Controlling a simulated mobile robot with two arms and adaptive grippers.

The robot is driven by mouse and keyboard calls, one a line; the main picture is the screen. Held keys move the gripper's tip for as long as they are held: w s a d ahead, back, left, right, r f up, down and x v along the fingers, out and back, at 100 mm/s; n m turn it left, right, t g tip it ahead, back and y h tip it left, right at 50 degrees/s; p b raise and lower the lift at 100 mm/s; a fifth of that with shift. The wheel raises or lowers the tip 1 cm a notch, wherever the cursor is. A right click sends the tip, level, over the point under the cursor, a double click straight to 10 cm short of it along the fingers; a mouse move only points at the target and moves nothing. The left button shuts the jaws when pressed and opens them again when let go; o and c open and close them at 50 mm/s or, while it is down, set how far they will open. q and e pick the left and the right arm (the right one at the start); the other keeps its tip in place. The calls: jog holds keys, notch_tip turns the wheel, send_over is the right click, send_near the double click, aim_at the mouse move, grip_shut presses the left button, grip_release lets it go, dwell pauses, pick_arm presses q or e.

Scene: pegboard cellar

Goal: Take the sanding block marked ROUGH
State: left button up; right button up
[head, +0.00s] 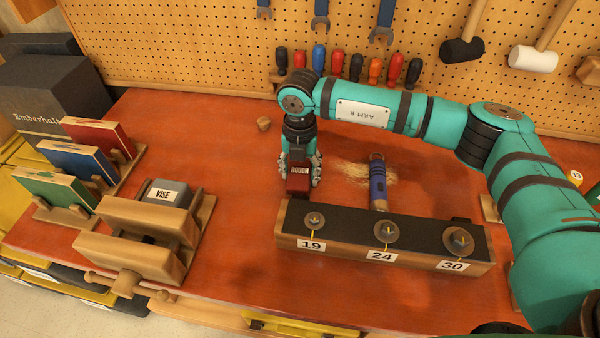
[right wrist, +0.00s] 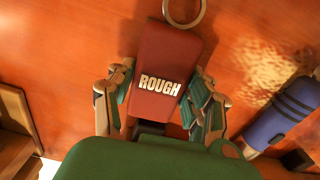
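The sanding block marked ROUGH (head: 299,181) is dark red with a pale label. It is between the two fingers of my right gripper (head: 301,172), behind the black-topped rack. In the right wrist view the block (right wrist: 172,52) shows its label upward, and the finger pads of my right gripper (right wrist: 160,98) press close on both its sides. The gripper looks shut on it. I cannot tell whether the block is clear of the bench. My left gripper is not in view.
A rack (head: 340,249) with bolts marked 19, 24 and 30 stands just in front. A blue-handled tool (head: 378,184) lies to the right by some sawdust. A wooden vise (head: 130,254) and slotted books (head: 75,162) stand left. Bare bench (head: 215,150) lies between.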

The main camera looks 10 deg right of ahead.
aim_at(300, 170)
jog(key=c, duration=0.6)
notch_tip(300, 170, up, 9)
jog(key=shift+f+b, duration=0.1)
jog(key=shift+b, duration=1.05)
jog(key=shift+r, duration=0.65)
jog(key=o, duration=0.7)
grip_shut()
